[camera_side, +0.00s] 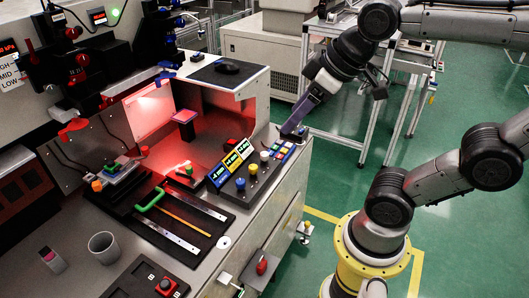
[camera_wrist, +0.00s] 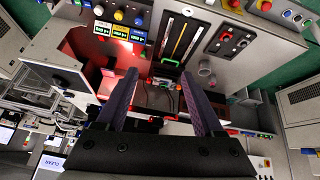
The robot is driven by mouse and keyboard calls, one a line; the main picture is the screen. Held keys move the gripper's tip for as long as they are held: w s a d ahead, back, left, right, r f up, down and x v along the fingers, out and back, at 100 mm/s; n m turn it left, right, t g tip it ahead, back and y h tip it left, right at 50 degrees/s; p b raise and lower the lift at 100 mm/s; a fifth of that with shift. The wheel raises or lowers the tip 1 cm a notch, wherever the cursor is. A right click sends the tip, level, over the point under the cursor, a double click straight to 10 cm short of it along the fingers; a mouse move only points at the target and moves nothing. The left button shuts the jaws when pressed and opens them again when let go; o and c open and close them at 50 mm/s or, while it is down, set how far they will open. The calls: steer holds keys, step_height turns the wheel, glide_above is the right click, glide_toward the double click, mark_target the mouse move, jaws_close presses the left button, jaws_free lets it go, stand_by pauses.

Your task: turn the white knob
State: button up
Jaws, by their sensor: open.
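The white knob (camera_side: 264,156) stands on the sloped control panel at the bench's right edge, in a row with a yellow knob (camera_side: 253,169) and a blue knob (camera_side: 240,183). In the wrist view the white knob (camera_wrist: 98,10) is at the top edge, left of the yellow knob (camera_wrist: 119,14) and blue knob (camera_wrist: 139,20). My gripper (camera_side: 290,130) is above and right of the white knob in the side view, apart from it. In the wrist view my gripper (camera_wrist: 158,75) is open, with nothing between its purple fingers.
Yellow and blue display labels (camera_side: 232,160) stand behind the knobs, and small coloured buttons (camera_side: 281,149) lie beside the white knob. A lit housing (camera_side: 228,78) rises behind the panel. A black tray (camera_side: 178,222) with a green handle lies left.

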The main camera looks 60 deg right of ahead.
steer(key=w+d+r, duration=0.2)
steer(key=w, duration=0.4)
steer(key=m+g, duration=0.3)
steer(key=g, duration=0.3)
glide_above(265, 153)
step_height(265, 153, down, 25)
step_height(265, 153, down, 13)
steer(key=shift+f, duration=0.1)
steer(key=shift+c, duration=0.2)
jaws_close()
